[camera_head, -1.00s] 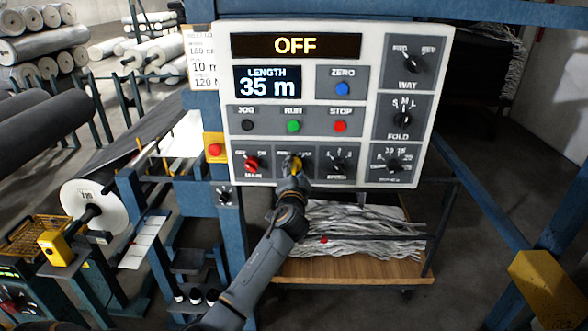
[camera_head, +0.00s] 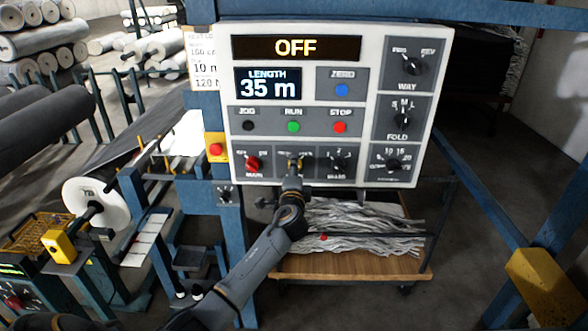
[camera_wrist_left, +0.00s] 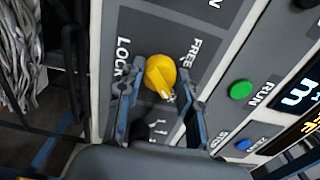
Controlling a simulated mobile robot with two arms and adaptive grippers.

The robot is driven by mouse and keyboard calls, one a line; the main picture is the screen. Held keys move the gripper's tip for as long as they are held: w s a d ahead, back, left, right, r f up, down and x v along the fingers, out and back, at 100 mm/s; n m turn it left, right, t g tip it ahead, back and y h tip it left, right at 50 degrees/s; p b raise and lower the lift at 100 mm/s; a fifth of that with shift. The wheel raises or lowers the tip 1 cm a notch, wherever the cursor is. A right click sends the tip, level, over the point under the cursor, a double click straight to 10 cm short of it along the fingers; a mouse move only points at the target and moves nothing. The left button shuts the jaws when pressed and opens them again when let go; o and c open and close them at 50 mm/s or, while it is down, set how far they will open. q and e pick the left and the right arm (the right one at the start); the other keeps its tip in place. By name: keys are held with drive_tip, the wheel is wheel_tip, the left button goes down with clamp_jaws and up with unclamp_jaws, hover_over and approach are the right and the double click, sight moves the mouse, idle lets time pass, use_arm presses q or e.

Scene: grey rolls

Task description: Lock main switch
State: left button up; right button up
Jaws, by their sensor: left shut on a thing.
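The control panel (camera_head: 368,70) has a red MAIN knob (camera_head: 252,163) at its lower left. Beside it is a yellow selector knob (camera_head: 294,162), mostly hidden by my gripper in the head view. In the left wrist view the yellow knob (camera_wrist_left: 160,75) sits between the labels LOCK and FREE, with a pale mark on its lower right side. My left gripper (camera_head: 293,172) is at this knob. Its two fingers (camera_wrist_left: 158,98) are shut on the knob from both sides. My right gripper is in neither view.
A red stop button on a yellow box (camera_head: 216,150) is left of the panel. A cart with grey cloth (camera_head: 360,228) stands below.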

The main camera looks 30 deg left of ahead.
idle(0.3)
use_arm(q)
drive_tip(key=o, duration=1.2)
drive_tip(key=v, duration=1.2)
drive_tip(key=shift+s, duration=0.1)
